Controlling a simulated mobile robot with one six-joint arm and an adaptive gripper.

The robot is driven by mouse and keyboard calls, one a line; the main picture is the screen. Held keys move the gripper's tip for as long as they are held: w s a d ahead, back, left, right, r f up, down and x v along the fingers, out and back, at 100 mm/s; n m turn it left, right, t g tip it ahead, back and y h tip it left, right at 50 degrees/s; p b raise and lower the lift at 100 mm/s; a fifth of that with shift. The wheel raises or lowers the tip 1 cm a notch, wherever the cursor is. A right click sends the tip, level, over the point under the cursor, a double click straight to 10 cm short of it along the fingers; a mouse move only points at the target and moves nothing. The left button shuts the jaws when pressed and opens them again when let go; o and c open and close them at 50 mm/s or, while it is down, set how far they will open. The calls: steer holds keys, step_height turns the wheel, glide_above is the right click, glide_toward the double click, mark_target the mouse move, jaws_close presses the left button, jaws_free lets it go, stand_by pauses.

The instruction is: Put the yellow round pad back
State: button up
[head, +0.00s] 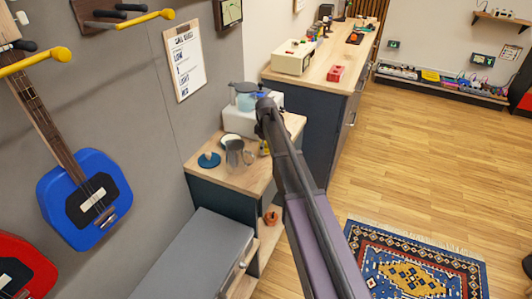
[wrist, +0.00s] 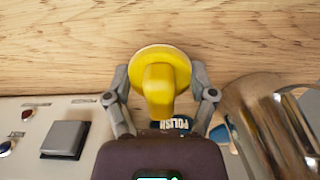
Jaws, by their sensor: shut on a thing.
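The yellow round pad (wrist: 160,88), a disc with a thick knob handle, is between the two fingers of my gripper (wrist: 160,80) in the wrist view. My gripper is shut on its knob, and pale wood shows beyond the disc. In the head view a small bit of yellow (head: 264,149) shows beside my arm; the arm hides most of that spot and my gripper. A blue round pad (head: 209,160) with a knob lies on the wooden counter top (head: 232,182), left of a metal jug (head: 236,156).
The jug stands close right of my gripper in the wrist view (wrist: 262,120). A white machine (wrist: 60,140) is close on the left. A grey cabinet (head: 195,255) stands in front of the counter.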

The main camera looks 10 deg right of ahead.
steer(key=shift+f, duration=0.4)
steer(key=shift+f+b, duration=0.25)
steer(key=shift+b, duration=0.1)
steer(key=o, duration=0.9)
steer(key=shift+r, duration=0.1)
steer(key=shift+r, duration=0.15)
step_height(320, 180, up, 12)
steer(key=p, duration=1.2)
steer(key=shift+s, duration=0.1)
steer(key=s+m, duration=0.3)
steer(key=s, duration=0.6)
steer(key=s+m, duration=0.4)
steer(key=s, duration=0.6)
steer(key=s+m, duration=0.3)
steer(key=s, duration=0.6)
steer(key=shift+s+m, duration=0.4)
